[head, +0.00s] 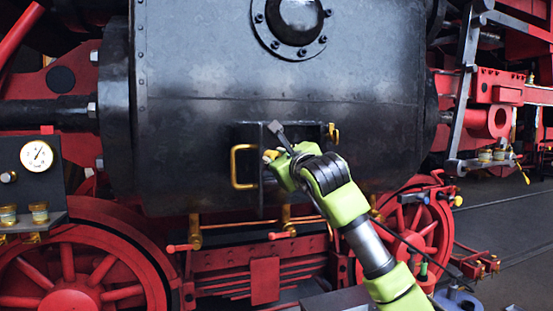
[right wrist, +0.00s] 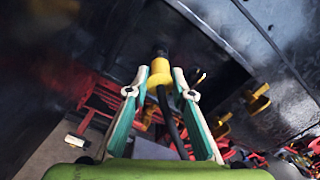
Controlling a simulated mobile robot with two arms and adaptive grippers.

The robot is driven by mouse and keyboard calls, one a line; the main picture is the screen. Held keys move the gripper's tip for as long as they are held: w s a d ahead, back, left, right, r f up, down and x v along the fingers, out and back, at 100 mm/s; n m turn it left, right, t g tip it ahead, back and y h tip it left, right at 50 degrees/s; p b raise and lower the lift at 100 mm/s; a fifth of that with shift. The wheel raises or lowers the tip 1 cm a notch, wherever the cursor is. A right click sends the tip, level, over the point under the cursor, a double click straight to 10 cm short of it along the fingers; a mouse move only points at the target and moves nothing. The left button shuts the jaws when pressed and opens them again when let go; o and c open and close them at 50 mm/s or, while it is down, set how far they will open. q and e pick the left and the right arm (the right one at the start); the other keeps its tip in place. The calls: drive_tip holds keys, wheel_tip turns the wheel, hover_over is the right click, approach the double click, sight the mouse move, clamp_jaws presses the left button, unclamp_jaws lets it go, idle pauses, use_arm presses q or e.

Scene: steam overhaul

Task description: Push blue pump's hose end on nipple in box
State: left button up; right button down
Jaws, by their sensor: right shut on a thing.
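My right gripper (head: 277,160) is at the small dark box (head: 308,130) on the front of the black cylinder. In the right wrist view its two fingers (right wrist: 160,76) are closed on the yellow hose end (right wrist: 159,69), with the black hose (right wrist: 172,118) hanging back between them. A short dark round piece (right wrist: 161,53) shows just beyond the yellow end; I cannot tell whether it is the nipple or whether they touch. My gripper hides much of the box's inside in the head view. My left gripper is not in view.
A yellow handle (head: 243,166) stands out at the box's left, and a yellow latch (head: 333,132) at its right. Yellow valves with red handles (head: 195,232) hang below the cylinder. A gauge panel (head: 37,156) is at the left. Grey floor lies open at the right.

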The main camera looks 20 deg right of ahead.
drive_tip(key=shift+w, duration=0.25)
drive_tip(key=shift+w+a+r+p, duration=0.1)
drive_tip(key=shift+w+p, duration=0.2)
drive_tip(key=shift+w, duration=0.45)
drive_tip(key=shift+w+r, duration=0.1)
drive_tip(key=shift+w, duration=0.3)
drive_tip(key=c, duration=1.7)
unclamp_jaws()
drive_tip(key=shift+w, duration=0.1)
drive_tip(key=shift+f, duration=0.2)
